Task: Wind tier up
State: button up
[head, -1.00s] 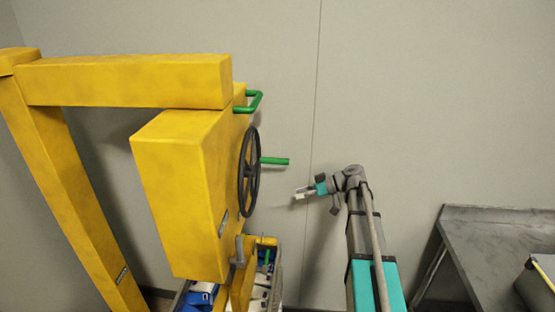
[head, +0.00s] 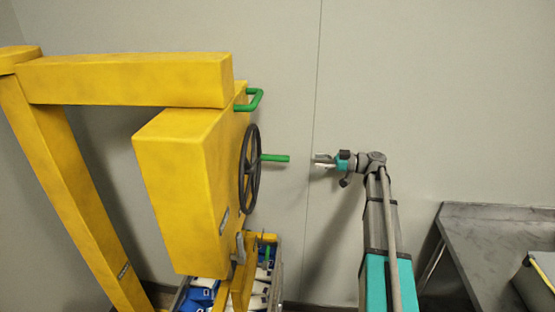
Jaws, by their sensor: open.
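A black handwheel (head: 249,170) is mounted on the right side of a yellow housing (head: 180,185). A green crank handle (head: 275,158) sticks out from the wheel to the right, roughly level. My gripper (head: 318,161) is to the right of the handle's free end, at about the same height in the picture, pointing left. It is open and empty, with a visible gap in the picture between its fingertips and the handle. Blue and white packs (head: 203,294) lie low in a bin beneath the housing, partly hidden by it.
A green bar handle (head: 255,100) sits above the wheel. A grey lever (head: 239,249) is at the housing's lower edge. A yellow post and beam (head: 125,80) stand at left. A metal table (head: 500,245) is at right. The wall area around my gripper is clear.

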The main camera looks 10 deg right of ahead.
aim_at(281, 158)
jog(key=x, duration=1.3)
jog(key=shift+w+a, duration=0.1)
jog(key=shift+a, duration=0.2)
